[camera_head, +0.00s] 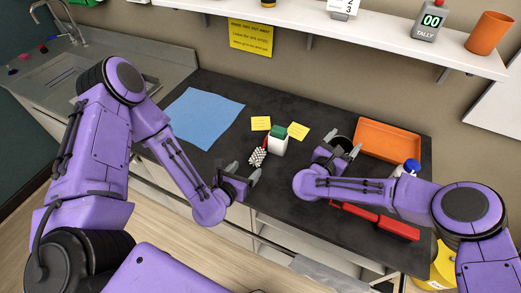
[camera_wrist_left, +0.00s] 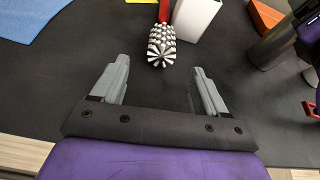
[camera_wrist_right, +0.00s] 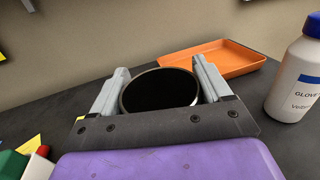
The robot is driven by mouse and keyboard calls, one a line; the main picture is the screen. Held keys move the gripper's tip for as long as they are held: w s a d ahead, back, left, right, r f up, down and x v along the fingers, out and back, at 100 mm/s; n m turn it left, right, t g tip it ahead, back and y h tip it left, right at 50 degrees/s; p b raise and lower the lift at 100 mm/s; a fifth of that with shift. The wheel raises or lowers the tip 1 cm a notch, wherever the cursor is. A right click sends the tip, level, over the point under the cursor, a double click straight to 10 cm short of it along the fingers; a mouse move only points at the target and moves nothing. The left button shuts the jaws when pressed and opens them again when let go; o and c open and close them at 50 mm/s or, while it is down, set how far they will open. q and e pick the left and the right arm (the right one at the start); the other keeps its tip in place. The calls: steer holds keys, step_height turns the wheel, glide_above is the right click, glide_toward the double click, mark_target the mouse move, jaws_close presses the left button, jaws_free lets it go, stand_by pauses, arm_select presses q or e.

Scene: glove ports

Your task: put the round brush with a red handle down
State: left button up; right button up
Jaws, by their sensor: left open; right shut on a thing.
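The round brush (camera_head: 257,157), with white bristles and a red handle, is beside a white box (camera_head: 279,147) on the dark worktop; I cannot tell whether it lies flat or leans. In the left wrist view its bristle head (camera_wrist_left: 161,45) points toward me, with the red handle (camera_wrist_left: 164,12) behind. My left gripper (camera_head: 243,172) is open and empty, and the bristle head is just beyond its fingertips, apart from them. My right gripper (camera_wrist_right: 160,68) is shut on a dark round cup (camera_wrist_right: 160,91), whose open mouth shows between the fingers.
A green block (camera_head: 279,132) tops the white box. Yellow notes (camera_head: 261,123) and a blue sheet (camera_head: 205,117) lie on the worktop (camera_head: 215,85). An orange tray (camera_head: 388,140), a blue-capped white bottle (camera_wrist_right: 298,82) and red items (camera_head: 398,229) are at the right. A shelf (camera_head: 350,27) hangs above.

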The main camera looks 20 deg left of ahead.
mark_target(253, 163)
arm_select(q)
steer(key=x, duration=0.6)
steer(key=shift+w+d+f, duration=0.1)
steer(key=shift+w+d, duration=0.05)
steer(key=c, duration=1.2)
steer(key=shift+c, duration=0.2)
